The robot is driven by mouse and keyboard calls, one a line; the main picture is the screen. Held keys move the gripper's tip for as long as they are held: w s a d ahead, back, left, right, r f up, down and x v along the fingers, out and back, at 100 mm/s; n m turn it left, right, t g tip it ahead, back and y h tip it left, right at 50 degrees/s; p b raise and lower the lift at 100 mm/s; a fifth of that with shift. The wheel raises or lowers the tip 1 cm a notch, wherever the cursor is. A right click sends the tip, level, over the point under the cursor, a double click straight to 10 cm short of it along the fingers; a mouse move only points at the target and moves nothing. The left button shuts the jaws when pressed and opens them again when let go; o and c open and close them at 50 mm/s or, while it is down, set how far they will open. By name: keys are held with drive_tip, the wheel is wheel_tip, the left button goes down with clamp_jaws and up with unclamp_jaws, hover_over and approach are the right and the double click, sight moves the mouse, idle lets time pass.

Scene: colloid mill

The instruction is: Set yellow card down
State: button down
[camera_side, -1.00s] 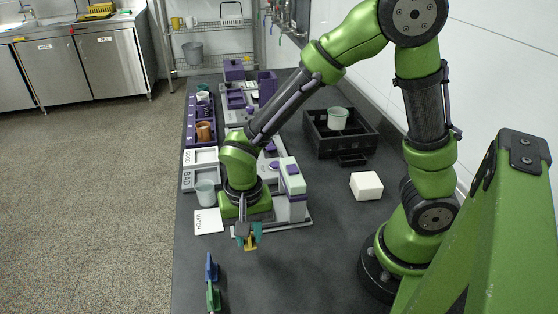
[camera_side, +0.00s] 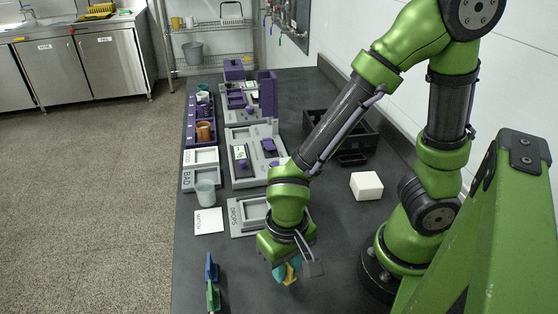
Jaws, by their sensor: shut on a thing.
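The yellow card (camera_side: 291,272) is a small yellow piece between the fingers of my gripper (camera_side: 286,271). My gripper is shut on it, with the fingers pointing down over the dark bench right of the front middle. Only part of the card shows; the teal fingers hide the rest. I cannot tell whether the card touches the bench.
A grey tray marked DROPS (camera_side: 245,217) lies just behind my gripper, partly hidden by my arm. A white MATCH card (camera_side: 208,221) and a pale cup (camera_side: 205,193) stand to the left. Blue (camera_side: 212,268) and green (camera_side: 213,296) pieces stand front left. A white block (camera_side: 366,186) sits right.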

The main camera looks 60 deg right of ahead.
drive_tip(key=shift+f, duration=1.6)
drive_tip(key=c, duration=0.9)
unclamp_jaws()
drive_tip(key=shift+f, duration=0.15)
wheel_tip(320, 180, up, 12)
drive_tip(key=shift+f, duration=0.1)
drive_tip(key=w+d+r+t+y, duration=0.1)
drive_tip(key=w+d+r+t, duration=0.1)
drive_tip(key=d+r, duration=0.4)
drive_tip(key=w+d+r+t+y, duration=0.1)
drive_tip(key=w+d+r+t, duration=0.1)
drive_tip(key=d+r+t, duration=0.3)
drive_tip(key=shift+w+d+r, duration=0.4)
drive_tip(key=shift+r, duration=0.1)
